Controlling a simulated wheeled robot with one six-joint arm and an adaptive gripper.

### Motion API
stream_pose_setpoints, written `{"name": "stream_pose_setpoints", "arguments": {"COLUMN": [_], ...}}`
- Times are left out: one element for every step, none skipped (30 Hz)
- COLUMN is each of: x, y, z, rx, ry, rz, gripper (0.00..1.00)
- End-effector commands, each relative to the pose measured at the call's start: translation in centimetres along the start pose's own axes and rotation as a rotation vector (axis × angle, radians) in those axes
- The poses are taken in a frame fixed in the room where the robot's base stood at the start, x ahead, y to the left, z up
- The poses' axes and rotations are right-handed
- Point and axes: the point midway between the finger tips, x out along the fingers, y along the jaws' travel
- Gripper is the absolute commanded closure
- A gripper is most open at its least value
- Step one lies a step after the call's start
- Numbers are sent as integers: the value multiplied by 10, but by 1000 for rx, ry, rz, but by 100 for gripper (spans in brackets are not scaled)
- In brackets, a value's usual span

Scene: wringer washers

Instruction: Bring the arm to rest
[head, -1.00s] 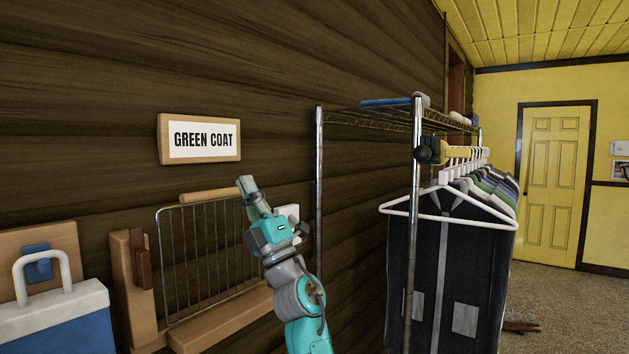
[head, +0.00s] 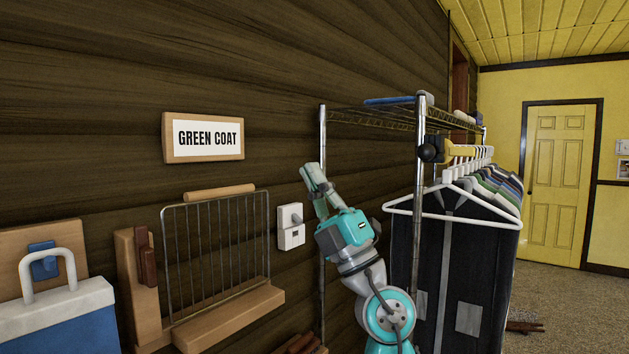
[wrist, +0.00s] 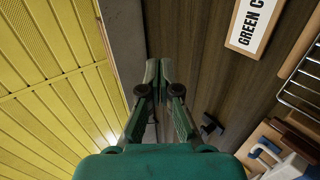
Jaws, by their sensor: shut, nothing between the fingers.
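My gripper (head: 313,178) is raised in front of the dark wood wall, pointing up and a little left in the head view. It is left of the clothes rack's near post and right of the wire rack. In the wrist view its fingers (wrist: 159,72) are together with nothing between them. My teal and grey arm runs down to the bottom edge of the head view. My gripper appears clear of the things around it, though its distance from the rack's left post behind it is hard to tell.
A metal clothes rack (head: 421,150) with dark garments (head: 455,265) stands on the right. On the wall are a "GREEN COAT" sign (head: 207,137), a white switch box (head: 291,228) and a wire rack (head: 215,255). A blue and white cooler (head: 60,310) is at lower left. A yellow door (head: 556,185) stands far right.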

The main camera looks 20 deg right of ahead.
Motion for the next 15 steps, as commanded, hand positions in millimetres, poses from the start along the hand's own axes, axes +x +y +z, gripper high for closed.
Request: {"name": "stream_pose_setpoints", "arguments": {"x": [-2,-5,-9,-14,-20,-30,-38,-48,-62,-74,-85,-100,-111,-123,-138], "y": [1,0,-2,-6,-10,-17,-23,-29,-38,-45,-52,-60,-65,-71,-78], "z": [0,0,0,1,1,0,0,0,-2,-2,-3,-5,-7,-8,-10], "rx": [1,5,12,20,29,47,61,78,101,120,139,163,183,201,225], "ry": [-1,-2,-6,-10,-14,-21,-27,-34,-44,-53,-63,-74,-84,-94,-108], "rz": [-1,-3,-7,-11,-15,-22,-27,-33,-42,-50,-57,-65,-71,-77,-86], "gripper": [100,100,100,100,100,100,100,100,100,100,100,100,100,100,100]}}
